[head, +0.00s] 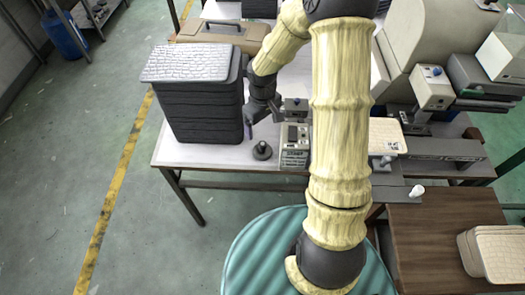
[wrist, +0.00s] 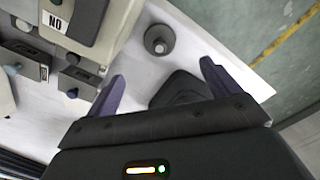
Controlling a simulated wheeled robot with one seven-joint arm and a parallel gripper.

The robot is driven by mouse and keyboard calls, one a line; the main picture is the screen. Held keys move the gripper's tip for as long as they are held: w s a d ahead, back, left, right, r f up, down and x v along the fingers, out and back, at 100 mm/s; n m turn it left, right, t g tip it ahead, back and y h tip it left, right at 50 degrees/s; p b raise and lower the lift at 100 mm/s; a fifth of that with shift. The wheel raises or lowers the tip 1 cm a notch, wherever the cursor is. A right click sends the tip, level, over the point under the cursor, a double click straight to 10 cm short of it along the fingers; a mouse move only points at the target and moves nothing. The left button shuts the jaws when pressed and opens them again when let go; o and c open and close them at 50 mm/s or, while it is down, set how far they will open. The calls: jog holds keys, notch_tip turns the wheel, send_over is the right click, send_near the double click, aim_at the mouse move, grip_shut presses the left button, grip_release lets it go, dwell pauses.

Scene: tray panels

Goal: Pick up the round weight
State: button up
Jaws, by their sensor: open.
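The round weight (head: 262,151) is a small dark grey disc with a knob on top. It stands upright near the front edge of the white table, between the dark stack and a small grey box. It also shows in the wrist view (wrist: 158,40), beyond my fingertips and roughly between their lines. My gripper (head: 264,120) is above the table, behind the weight in the head view and apart from it. Its two purple-tipped fingers are spread with nothing held, as the wrist view (wrist: 162,78) shows.
A tall dark stack (head: 200,108) with a pale top stands close left of my gripper. A grey labelled box (head: 294,146) stands close right of the weight. A dark block (wrist: 180,90) shows between my fingers in the wrist view. The table edge (head: 230,168) is close in front.

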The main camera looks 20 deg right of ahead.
aim_at(262, 144)
notch_tip(262, 144, down, 9)
jog(key=shift+r, duration=0.2)
jog(key=shift+f, duration=0.1)
jog(key=shift+f+p, duration=0.65)
jog(key=shift+f, duration=1.85)
jog(key=c, duration=1.4)
jog(key=shift+w, duration=0.1)
jog(key=shift+c, duration=0.4)
jog(key=shift+r, duration=0.15)
notch_tip(262, 144, up, 18)
jog(key=shift+b, duration=0.35)
